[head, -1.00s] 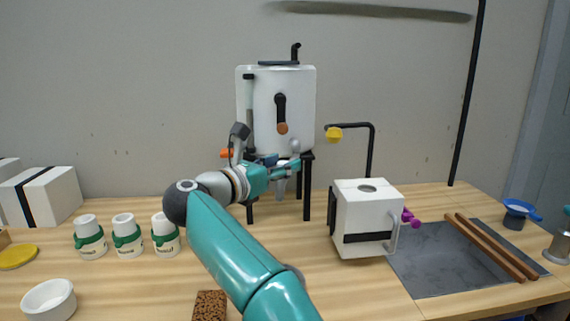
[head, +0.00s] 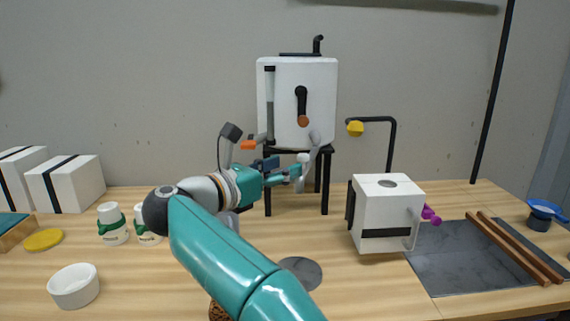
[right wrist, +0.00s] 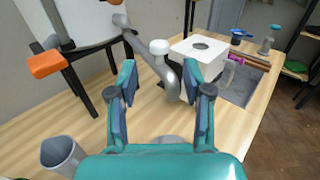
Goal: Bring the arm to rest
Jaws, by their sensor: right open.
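My right arm reaches in from the bottom of the head view, teal with a dark elbow. Its right gripper (head: 299,172) is raised above the table, in front of the stand of the white tank (head: 320,95). In the right wrist view the right gripper (right wrist: 158,95) has its two fingers spread, with nothing held between them. A grey spout with a white knob (right wrist: 160,47) shows just beyond the fingers; I cannot tell how close it is. My left gripper is not in view.
A white box-shaped device (head: 388,215) stands right of the gripper. A grey cup (right wrist: 62,155) is low left in the wrist view. A slate mat (head: 450,262) with wooden rods is at right.

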